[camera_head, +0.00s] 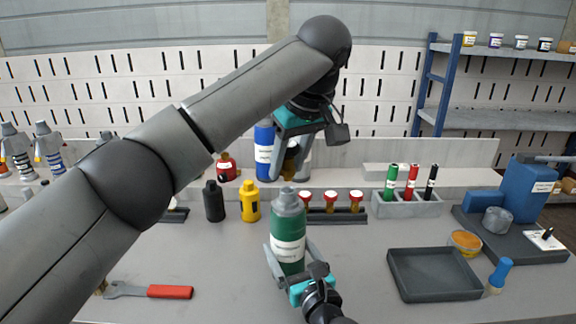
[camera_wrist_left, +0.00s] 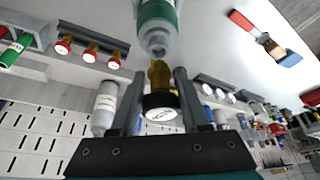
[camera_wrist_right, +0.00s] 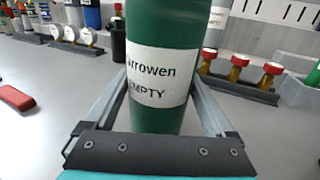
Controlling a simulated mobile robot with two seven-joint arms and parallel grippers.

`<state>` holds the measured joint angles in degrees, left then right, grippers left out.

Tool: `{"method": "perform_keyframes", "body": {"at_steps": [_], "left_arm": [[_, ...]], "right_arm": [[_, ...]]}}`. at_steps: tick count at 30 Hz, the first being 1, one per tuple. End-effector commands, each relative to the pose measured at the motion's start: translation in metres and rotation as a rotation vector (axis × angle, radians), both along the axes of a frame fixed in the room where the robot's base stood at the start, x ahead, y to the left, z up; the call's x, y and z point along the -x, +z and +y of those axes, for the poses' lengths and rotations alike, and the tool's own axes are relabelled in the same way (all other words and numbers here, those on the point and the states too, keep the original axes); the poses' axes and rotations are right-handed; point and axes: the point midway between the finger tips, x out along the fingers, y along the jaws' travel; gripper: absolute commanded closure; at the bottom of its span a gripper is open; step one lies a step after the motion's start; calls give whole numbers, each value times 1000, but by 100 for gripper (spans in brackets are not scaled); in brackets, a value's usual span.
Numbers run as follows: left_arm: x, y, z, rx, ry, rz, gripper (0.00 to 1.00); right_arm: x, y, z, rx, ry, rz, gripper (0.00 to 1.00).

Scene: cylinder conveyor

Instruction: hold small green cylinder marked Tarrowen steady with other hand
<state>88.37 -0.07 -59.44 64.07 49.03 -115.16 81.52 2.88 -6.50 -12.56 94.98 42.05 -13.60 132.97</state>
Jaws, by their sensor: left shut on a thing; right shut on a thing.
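The green cylinder (camera_head: 288,240) with a grey neck stands upright at the front middle of the table. Its white label reads "...arrowen EMPTY" in the right wrist view (camera_wrist_right: 165,75). My right gripper (camera_head: 290,264) is shut around its body from the front, one finger on each side. My left gripper (camera_head: 289,172) is above the cylinder, pointing down, shut on a brass valve with a black cap (camera_wrist_left: 160,80). In the left wrist view, the brass end points at the cylinder's neck (camera_wrist_left: 158,42); whether they touch is unclear.
A red-handled wrench (camera_head: 170,291) lies at the front left. A black bottle (camera_head: 214,203) and a yellow bottle (camera_head: 250,203) stand behind the cylinder. A rack of red-capped valves (camera_head: 337,215) is behind right. An empty dark tray (camera_head: 433,274) lies to the right.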

Motion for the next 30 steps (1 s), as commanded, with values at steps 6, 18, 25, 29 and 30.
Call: {"method": "perform_keyframes", "body": {"at_steps": [6, 18, 25, 29, 30], "left_arm": [[0, 12, 0, -2, 0, -3, 100], [0, 30, 0, 0, -1, -1, 100], [0, 47, 0, 0, 1, -1, 100], [0, 51, 0, -1, 0, -1, 100], [0, 51, 0, -1, 0, -1, 100]], "right_arm": [[0, -1, 0, 0, 0, 1, 78], [0, 0, 0, 0, 0, 1, 78], [0, 0, 0, 1, 0, 1, 78], [0, 0, 0, 1, 0, 1, 78], [0, 0, 0, 1, 0, 1, 78]]}}
